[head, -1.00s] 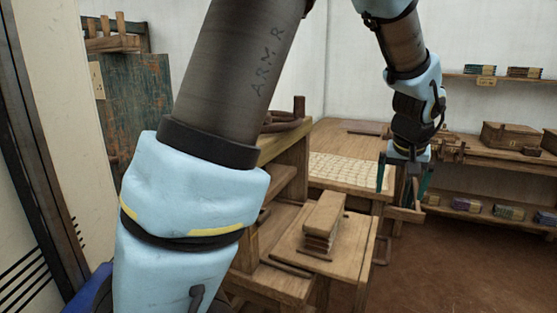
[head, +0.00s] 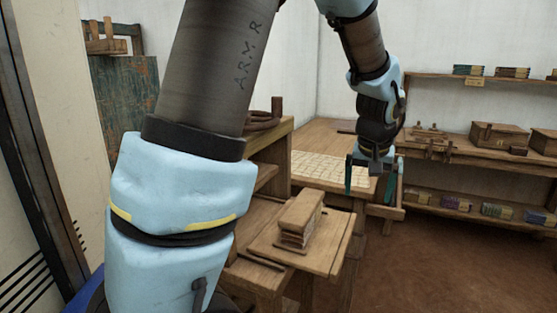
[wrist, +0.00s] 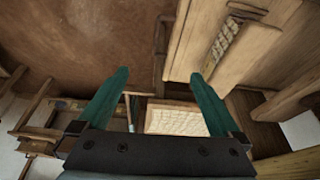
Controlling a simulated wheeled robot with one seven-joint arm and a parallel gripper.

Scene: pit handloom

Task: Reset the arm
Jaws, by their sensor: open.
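My gripper (head: 371,183) hangs from my raised arm in the head view, its teal fingers pointing down. The fingers are apart with nothing between them. In the wrist view the gripper (wrist: 157,95) also shows open and empty. It is in front of the wooden table with the pale gridded panel (head: 318,167) as the head view sees it. That panel also shows in the wrist view (wrist: 178,122), beyond the fingers. My arm covers much of the head view's left and middle.
A wooden stand (head: 262,247) carries a stacked wooden block (head: 301,216) left of my gripper. Shelves with a wooden box (head: 498,136) and several colored bundles (head: 497,211) line the right wall. A weathered green board (head: 125,100) stands at left. Brown floor (head: 440,270) is open at lower right.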

